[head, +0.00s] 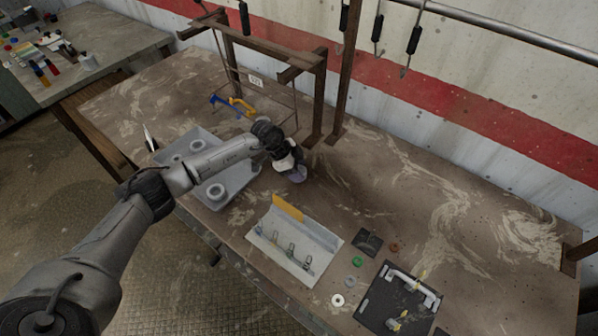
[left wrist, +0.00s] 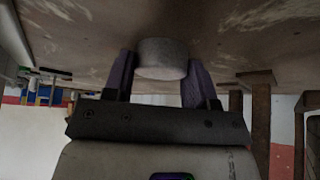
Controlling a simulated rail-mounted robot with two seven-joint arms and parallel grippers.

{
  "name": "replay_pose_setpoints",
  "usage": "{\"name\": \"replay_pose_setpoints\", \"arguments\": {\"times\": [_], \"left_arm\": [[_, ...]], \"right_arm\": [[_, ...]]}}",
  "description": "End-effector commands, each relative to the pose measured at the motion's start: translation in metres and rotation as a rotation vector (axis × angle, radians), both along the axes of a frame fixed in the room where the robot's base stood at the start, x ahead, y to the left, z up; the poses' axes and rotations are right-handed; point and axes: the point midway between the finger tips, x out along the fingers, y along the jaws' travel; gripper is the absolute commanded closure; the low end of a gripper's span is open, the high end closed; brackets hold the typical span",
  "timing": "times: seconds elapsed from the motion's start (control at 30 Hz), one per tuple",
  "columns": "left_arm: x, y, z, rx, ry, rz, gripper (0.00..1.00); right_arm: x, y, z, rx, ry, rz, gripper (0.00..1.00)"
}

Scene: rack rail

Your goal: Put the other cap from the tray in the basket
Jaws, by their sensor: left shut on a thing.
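My left gripper (head: 293,174) is shut on a pale grey round cap and holds it over the table, right of the tray. In the left wrist view the cap (left wrist: 163,58) sits between the two purple-grey fingers (left wrist: 160,75). In the head view the cap is mostly hidden by the gripper. The grey tray (head: 236,181) lies at the left of the table, with several round grey pieces in it, one of them (head: 216,192) near its front corner. A thin wire basket (head: 296,108) stands behind the gripper, under the wooden frame. My right gripper is out of view.
A blue tool (head: 221,101) and a yellow tool (head: 242,106) are by the basket. Wooden posts (head: 318,100) stand close behind my gripper. A white holder (head: 295,240) and a dark board (head: 398,300) lie at the front. The table's right side is mostly clear.

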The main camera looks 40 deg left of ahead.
Motion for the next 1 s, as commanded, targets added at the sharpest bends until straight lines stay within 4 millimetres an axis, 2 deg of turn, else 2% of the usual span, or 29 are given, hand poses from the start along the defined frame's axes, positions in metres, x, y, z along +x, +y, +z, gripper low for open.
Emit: {"name": "replay_pose_setpoints", "arguments": {"times": [0.27,0.57,0.8,1.0], "left_arm": [[0.000,0.000,0.007,0.001,-0.001,0.000,0.75],[0.000,-0.003,0.047,0.000,-0.004,-0.004,0.75],[-0.012,-0.052,0.075,-0.001,-0.004,-0.007,0.75],[-0.020,-0.085,0.093,-0.001,-0.002,-0.005,0.75]], "right_arm": [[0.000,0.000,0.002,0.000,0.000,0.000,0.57],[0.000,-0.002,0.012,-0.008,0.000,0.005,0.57],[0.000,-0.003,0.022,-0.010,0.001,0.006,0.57],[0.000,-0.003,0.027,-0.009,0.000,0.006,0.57]]}}
